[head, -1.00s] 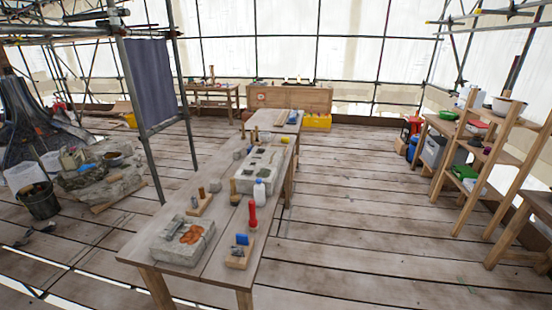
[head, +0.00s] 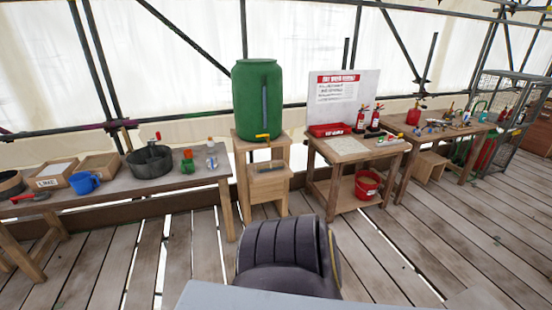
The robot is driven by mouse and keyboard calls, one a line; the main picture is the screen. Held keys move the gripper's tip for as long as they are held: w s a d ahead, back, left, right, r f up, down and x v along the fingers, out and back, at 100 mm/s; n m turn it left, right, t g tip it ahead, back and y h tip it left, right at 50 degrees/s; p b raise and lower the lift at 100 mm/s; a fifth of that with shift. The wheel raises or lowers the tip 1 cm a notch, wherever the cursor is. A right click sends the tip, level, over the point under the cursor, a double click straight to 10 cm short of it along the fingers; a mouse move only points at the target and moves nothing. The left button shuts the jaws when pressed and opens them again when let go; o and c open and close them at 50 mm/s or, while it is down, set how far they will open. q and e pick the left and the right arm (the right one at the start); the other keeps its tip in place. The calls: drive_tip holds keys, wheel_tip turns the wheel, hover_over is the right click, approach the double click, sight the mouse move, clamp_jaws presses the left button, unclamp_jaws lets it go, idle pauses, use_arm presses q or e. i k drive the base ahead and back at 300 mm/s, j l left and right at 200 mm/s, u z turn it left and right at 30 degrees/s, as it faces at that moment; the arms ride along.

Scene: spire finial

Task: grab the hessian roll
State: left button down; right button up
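I see no hessian roll in the head view. Neither of my grippers is in view.
A green barrel (head: 258,98) stands on a wooden stand. Right of it are a table with a red tray (head: 329,130), a red bucket (head: 367,184) and a wire cage (head: 515,105). Plank floor is open at right.

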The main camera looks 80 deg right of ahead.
sight(262, 168)
drive_tip(key=i+l+z, duration=0.1)
drive_tip(key=z, duration=0.35)
drive_tip(key=i+z, duration=0.25)
drive_tip(key=z, duration=0.2)
drive_tip(key=i+z, duration=0.2)
drive_tip(key=z, duration=0.25)
drive_tip(key=i+j+z, duration=0.1)
drive_tip(key=z, duration=0.35)
drive_tip(key=i+j+z, duration=0.15)
drive_tip(key=z, duration=0.3)
drive_tip(key=i+j+z, duration=0.25)
drive_tip(key=z, duration=0.2)
drive_tip(key=i+j+z, duration=0.1)
drive_tip(key=j+z, duration=0.15)
drive_tip(key=z, duration=0.2)
drive_tip(key=i+l+u, duration=0.1)
drive_tip(key=i, duration=0.35)
drive_tip(key=i+l+u, duration=0.1)
drive_tip(key=i+l, duration=0.2)
drive_tip(key=i, duration=0.15)
drive_tip(key=i+l+u, duration=0.1)
drive_tip(key=i+l, duration=0.15)
drive_tip(key=i, duration=0.2)
drive_tip(key=i+l+u, duration=0.1)
drive_tip(key=i+l, duration=0.2)
drive_tip(key=i, duration=0.15)
